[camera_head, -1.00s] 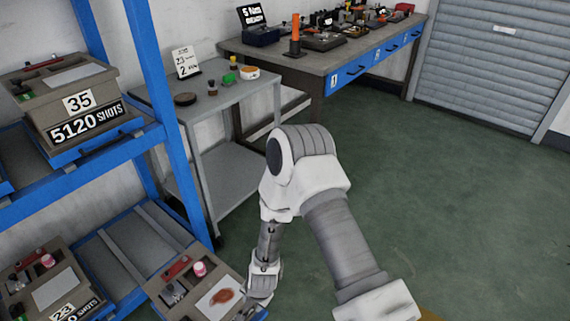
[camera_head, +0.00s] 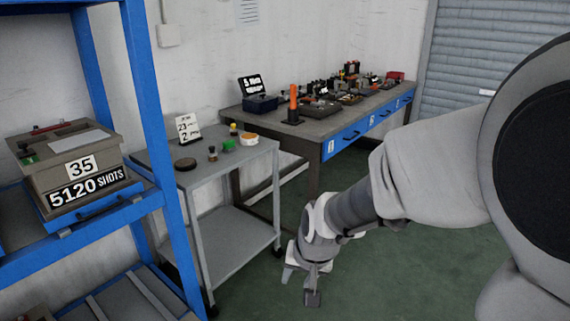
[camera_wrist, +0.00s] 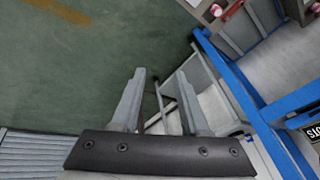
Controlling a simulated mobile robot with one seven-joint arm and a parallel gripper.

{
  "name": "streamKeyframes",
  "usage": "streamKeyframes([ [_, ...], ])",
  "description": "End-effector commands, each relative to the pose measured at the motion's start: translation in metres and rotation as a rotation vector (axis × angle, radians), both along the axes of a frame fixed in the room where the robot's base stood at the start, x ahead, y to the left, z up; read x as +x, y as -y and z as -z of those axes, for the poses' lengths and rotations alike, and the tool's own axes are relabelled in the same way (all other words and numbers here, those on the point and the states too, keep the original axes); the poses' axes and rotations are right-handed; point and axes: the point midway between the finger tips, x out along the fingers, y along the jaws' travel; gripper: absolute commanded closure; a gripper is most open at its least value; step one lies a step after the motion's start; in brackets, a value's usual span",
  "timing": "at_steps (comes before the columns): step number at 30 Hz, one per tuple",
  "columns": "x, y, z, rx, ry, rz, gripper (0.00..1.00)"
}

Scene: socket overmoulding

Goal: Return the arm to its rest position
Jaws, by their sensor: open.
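My gripper (camera_head: 302,285) hangs low in the head view, over the green floor, to the right of the grey trolley (camera_head: 232,225). In the wrist view the two fingers of my gripper (camera_wrist: 165,105) stand well apart with nothing between them. My arm (camera_head: 390,200) reaches in from the right edge of the head view, bent, with a large joint filling the right side. The gripper appears clear of the trolley and of the blue rack (camera_head: 150,110).
The rack holds a grey box (camera_head: 110,160) with a "5120 SHOTS" sign (camera_head: 88,188). Small items and a card (camera_head: 187,127) stand on the trolley. A workbench (camera_head: 330,130) with tools runs along the back wall. Open floor (camera_head: 420,275) lies below the arm.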

Motion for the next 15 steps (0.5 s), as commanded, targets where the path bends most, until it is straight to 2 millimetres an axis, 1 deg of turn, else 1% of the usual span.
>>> streamKeyframes([
  [1,-0.006,0.009,-0.017,-0.011,0.021,-0.006,0.55],
  [6,-0.034,0.037,-0.06,-0.056,0.059,-0.036,0.55],
  [8,-0.046,0.047,-0.073,-0.073,0.071,-0.047,0.55],
  [12,-0.076,0.068,-0.1,-0.111,0.099,-0.063,0.55],
  [15,-0.098,0.082,-0.115,-0.139,0.116,-0.073,0.55],
])
